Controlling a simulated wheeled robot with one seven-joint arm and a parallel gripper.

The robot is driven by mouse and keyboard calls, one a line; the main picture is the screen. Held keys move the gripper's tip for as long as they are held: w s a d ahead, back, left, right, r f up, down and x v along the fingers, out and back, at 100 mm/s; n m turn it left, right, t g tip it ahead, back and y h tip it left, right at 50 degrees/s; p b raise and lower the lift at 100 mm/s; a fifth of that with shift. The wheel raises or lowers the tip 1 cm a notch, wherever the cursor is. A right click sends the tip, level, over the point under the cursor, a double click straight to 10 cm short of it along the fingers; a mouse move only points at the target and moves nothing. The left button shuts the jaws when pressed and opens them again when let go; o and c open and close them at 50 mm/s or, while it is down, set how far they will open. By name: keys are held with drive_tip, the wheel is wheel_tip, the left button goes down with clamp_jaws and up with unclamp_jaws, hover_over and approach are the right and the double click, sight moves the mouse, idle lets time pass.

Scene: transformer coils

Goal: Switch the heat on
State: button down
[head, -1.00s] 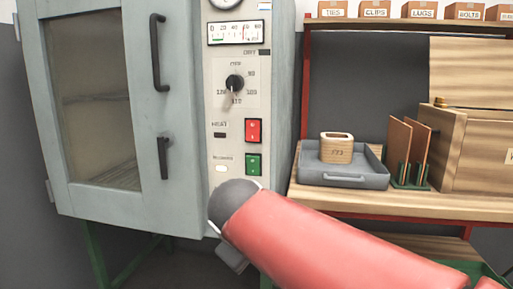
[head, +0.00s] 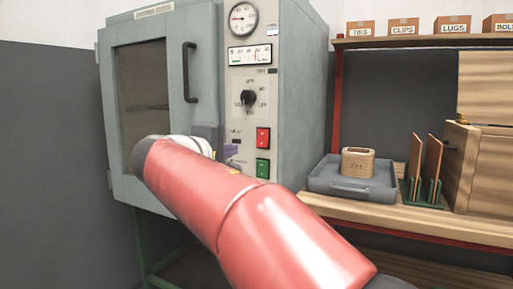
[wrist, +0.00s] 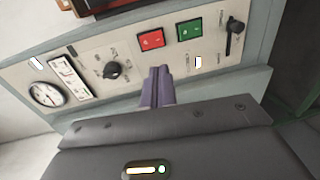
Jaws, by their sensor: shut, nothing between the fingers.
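A grey oven-like cabinet carries a pale control panel (head: 245,112). On it, a red rocker switch (head: 263,138) sits directly above a green rocker switch (head: 262,168). Left of the red one is a dark lamp (head: 236,141) under a small label that read HEAT earlier. The wrist view shows the panel turned sideways, with the red switch (wrist: 150,40) and green switch (wrist: 189,30) past the fingertips. My gripper (wrist: 157,72), with purple fingers, is shut and empty in front of the panel, apparently just left of the switches in the head view (head: 231,153). Contact cannot be told.
A black dial (head: 248,97) and round gauge (head: 243,18) are higher on the panel. The cabinet door with its handle (head: 190,72) is shut. A black lever (wrist: 235,38) shows beyond the green switch. A workbench at right holds a grey tray (head: 352,180) and upright boards (head: 425,170).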

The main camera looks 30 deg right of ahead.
sight(261, 145)
drive_tip(key=p+x, duration=0.2)
drive_tip(key=x, duration=1.1)
drive_tip(key=shift+w+d, duration=0.2)
drive_tip(key=shift+d, duration=0.3)
drive_tip(key=shift+w+d+f+b, duration=0.15)
drive_tip(key=shift+f+b, duration=0.3)
drive_tip(key=shift+b, duration=0.55)
drive_tip(key=shift+r+p, duration=0.4)
